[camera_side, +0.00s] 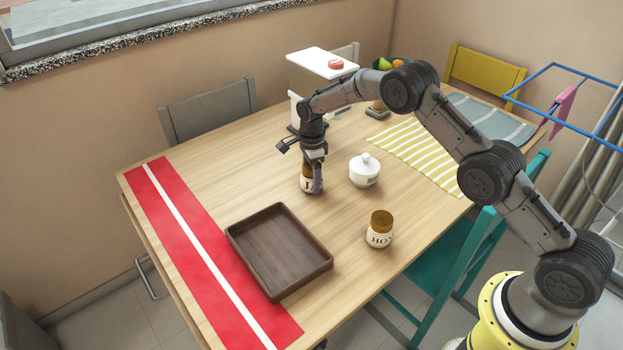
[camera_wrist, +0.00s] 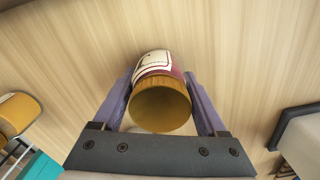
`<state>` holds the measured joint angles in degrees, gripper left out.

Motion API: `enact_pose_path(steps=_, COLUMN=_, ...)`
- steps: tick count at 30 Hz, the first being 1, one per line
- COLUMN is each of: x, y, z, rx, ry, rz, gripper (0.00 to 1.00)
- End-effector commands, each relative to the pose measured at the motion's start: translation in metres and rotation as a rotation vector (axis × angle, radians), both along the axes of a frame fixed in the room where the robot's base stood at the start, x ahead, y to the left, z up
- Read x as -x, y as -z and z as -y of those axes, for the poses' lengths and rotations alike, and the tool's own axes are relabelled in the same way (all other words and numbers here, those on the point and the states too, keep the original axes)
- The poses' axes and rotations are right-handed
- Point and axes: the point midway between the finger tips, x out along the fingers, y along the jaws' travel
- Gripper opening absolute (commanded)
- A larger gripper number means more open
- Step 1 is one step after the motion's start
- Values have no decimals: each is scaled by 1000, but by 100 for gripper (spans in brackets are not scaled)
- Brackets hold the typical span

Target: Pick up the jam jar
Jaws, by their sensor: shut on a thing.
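The jam jar (camera_side: 306,184) stands on the wooden table, with a pale label on which a letter "J" shows. In the wrist view the jam jar (camera_wrist: 160,100) shows a golden-brown lid and a dark red and white side. My gripper (camera_side: 312,180) points down over it with a finger on each side. In the wrist view my gripper (camera_wrist: 160,100) has its two purple-grey fingers around the jar, and it is shut on it. I cannot tell whether the jar's base touches the table. Part of the jar is hidden by a finger.
A honey jar (camera_side: 379,233) stands in front to the right. A white lidded sugar bowl (camera_side: 364,174) is close on the right. A dark wooden tray (camera_side: 246,237) is in front, empty. A red runner (camera_side: 205,262) crosses the left side. A white-topped box (camera_side: 312,62) stands behind.

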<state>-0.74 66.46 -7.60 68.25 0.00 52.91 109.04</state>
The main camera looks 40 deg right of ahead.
Motion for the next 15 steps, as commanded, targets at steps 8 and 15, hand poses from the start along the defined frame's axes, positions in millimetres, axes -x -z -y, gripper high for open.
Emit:
enact_pose_path(steps=8, x=-1, y=-2, z=0, rx=0, ry=0, rz=3, gripper=0)
enact_pose_path(steps=15, x=-1, y=-4, z=0, rx=0, ry=0, rz=4, gripper=0)
